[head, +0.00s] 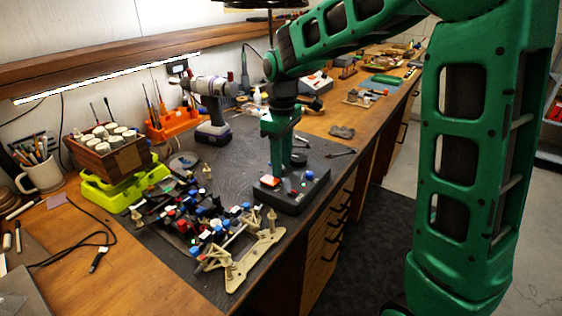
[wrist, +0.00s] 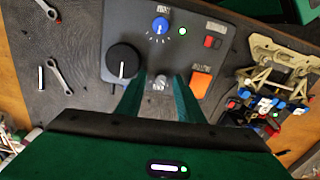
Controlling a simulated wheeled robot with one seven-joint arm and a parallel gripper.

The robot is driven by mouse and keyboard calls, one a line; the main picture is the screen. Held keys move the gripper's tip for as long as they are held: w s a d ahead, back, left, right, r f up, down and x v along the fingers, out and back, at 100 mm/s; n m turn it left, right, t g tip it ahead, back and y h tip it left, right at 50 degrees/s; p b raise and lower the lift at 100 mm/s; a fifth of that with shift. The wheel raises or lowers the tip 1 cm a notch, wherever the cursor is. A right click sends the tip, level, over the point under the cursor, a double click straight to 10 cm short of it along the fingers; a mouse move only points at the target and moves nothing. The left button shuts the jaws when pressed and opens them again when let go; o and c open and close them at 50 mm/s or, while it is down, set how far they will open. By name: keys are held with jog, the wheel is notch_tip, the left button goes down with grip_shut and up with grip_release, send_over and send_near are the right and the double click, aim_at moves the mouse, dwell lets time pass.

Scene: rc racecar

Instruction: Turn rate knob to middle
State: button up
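The dark control box (head: 291,199) sits on the bench under my gripper (head: 282,170). In the wrist view the box (wrist: 205,45) carries a blue knob (wrist: 160,25) with tick marks around it, a large black knob (wrist: 123,61) with a white line pointing toward my gripper, and a small silver knob (wrist: 160,82). The labels are too blurred for me to tell which is the rate knob. My gripper (wrist: 160,84) is open, its two green fingers standing on either side of the silver knob, with small gaps showing. Contact cannot be told.
A red switch (wrist: 211,42) and an orange button (wrist: 201,81) are also on the box. A racecar chassis with beige arms (head: 250,260) lies beside it. Two wrenches (wrist: 53,72) lie on the other side. A drill (head: 212,105) stands behind.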

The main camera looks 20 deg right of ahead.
grip_shut()
jog(key=shift+m, duration=0.5)
dwell(0.4)
jog(key=m, duration=0.8)
jog(key=shift+m, duration=0.3)
dwell(0.4)
grip_release()
